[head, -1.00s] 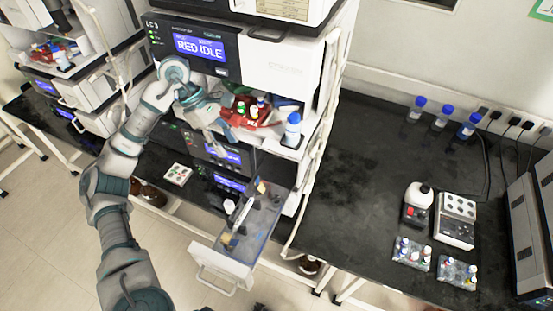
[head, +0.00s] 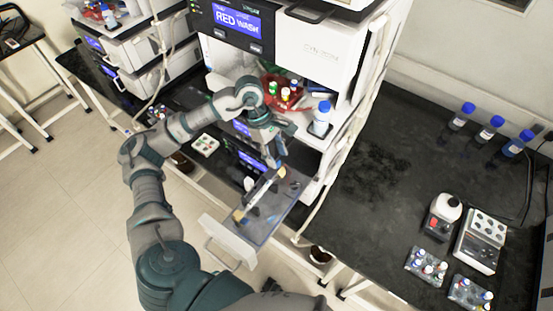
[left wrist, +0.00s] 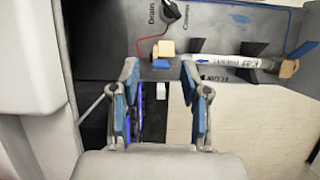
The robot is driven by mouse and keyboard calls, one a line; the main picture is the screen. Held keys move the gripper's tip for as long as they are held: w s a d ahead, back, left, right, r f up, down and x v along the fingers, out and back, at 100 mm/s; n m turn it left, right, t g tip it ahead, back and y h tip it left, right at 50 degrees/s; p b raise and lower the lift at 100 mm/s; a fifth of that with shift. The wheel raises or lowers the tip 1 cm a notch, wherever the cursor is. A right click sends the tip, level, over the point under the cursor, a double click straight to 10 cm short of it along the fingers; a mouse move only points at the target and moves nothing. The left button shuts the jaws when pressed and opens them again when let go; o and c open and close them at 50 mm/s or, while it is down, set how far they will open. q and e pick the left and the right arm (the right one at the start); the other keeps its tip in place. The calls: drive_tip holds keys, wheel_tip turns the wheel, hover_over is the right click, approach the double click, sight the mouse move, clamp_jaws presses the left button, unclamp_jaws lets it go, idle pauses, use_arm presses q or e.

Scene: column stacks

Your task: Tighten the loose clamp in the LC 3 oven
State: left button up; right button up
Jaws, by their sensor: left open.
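The LC 3 oven's drawer (head: 222,240) is pulled out at the foot of the stack. Inside lies a white labelled column (left wrist: 228,62), also visible in the head view (head: 262,187), with a tan block (left wrist: 163,50) at its left end and a tan fitting (left wrist: 289,68) at its right. Dark wedge-shaped clamps (left wrist: 251,47) stand along the column; I cannot tell which is loose. My left gripper (head: 272,160) is over the drawer's back part. In the left wrist view its fingers (left wrist: 162,100) are open and empty, just below the tan block. My right gripper is not in view.
A black knob marked Drain (left wrist: 170,12), a red wire and a blue line lie by the column. Above the drawer are a red tray with vials (head: 283,92) and a blue-capped bottle (head: 320,118). The right bench (head: 385,165) has bare space.

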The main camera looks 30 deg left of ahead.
sight(280, 162)
use_arm(q)
drive_tip(key=shift+d+f, duration=1.1)
drive_tip(key=shift+d, duration=0.1)
drive_tip(key=shift+a+f, duration=0.1)
drive_tip(key=shift+a, duration=0.05)
drive_tip(key=shift+a+f, duration=0.1)
drive_tip(key=shift+a, duration=0.25)
drive_tip(key=shift+a+f, duration=0.15)
drive_tip(key=shift+a, duration=0.7)
drive_tip(key=c, duration=0.6)
drive_tip(key=shift+d, duration=0.1)
clamp_jaws()
drive_tip(key=shift+d, duration=0.8)
drive_tip(key=shift+a, duration=0.15)
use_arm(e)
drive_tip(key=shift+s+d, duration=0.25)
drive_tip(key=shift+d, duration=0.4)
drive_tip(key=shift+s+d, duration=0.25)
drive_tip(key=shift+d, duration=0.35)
